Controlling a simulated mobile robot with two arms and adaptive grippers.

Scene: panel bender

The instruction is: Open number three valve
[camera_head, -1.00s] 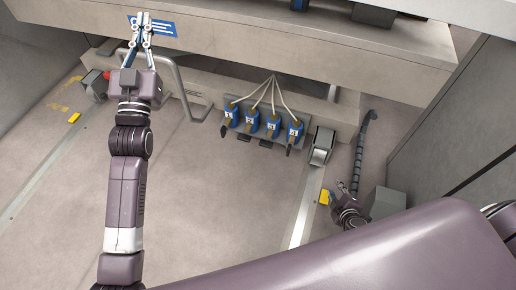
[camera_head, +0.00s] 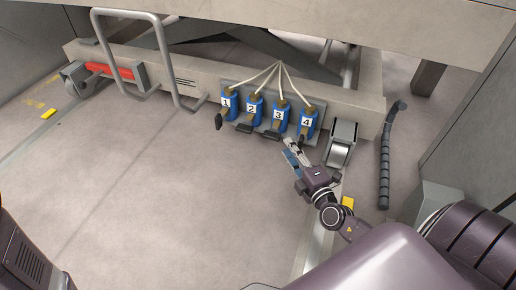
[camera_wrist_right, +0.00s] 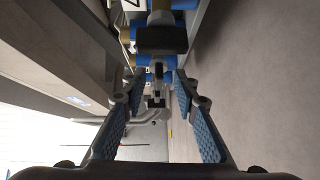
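Blue valves numbered 1 to 4 stand in a row on a grey bracket at the machine's base in the head view. The number three valve (camera_head: 279,115) is third from the left, with a dark handle (camera_head: 271,134) at its lower front. My right gripper (camera_head: 290,152) is just in front of and below valves 3 and 4, apart from them. In the right wrist view my right gripper (camera_wrist_right: 158,88) is open, blue pads spread with nothing held. A black valve handle (camera_wrist_right: 162,40) shows ahead of the fingertips; its number is not readable. My left gripper is out of view.
Valve 1 (camera_head: 227,104), valve 2 (camera_head: 253,108) and valve 4 (camera_head: 307,123) flank it closely. A bent metal rail (camera_head: 158,60) is at left. The floor in front is clear.

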